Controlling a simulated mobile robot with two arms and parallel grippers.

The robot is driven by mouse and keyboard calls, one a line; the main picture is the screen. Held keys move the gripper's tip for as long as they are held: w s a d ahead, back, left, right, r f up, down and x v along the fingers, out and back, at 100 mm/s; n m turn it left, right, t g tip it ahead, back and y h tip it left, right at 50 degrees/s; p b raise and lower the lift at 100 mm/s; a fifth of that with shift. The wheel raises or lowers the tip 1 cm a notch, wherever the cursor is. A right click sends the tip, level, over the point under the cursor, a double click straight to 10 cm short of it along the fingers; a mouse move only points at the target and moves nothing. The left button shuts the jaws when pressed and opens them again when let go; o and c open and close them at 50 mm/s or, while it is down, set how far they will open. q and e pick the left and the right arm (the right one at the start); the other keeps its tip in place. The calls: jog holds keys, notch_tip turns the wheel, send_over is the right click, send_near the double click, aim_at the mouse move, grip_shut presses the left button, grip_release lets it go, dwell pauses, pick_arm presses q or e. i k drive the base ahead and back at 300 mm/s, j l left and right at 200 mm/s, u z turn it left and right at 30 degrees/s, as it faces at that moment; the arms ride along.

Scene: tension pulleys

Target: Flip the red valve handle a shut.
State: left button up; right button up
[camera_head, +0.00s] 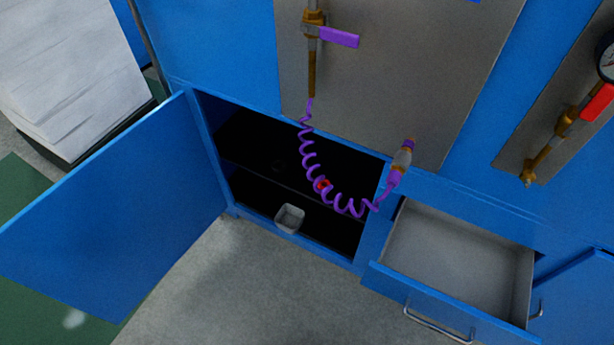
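A red valve handle (597,103) is at the right edge of the head view. It sits on a brass pipe fitting (565,122) mounted on a grey panel, below a round gauge (607,62) that the picture edge cuts off. The handle appears to run roughly along the line of the pipe; its exact angle is hard to tell. A small red item (322,184) shows behind the purple coiled hose; I cannot tell what it is. Neither of my grippers is in view.
A purple valve handle (339,38) sits on another pipe, with a purple coiled hose (310,160) hanging below. A blue cabinet door (120,215) stands open at left. An open drawer (455,262) juts out at lower right. A small grey container (289,219) is in the cabinet.

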aim_at(604, 96)
jog(key=z, duration=1.5)
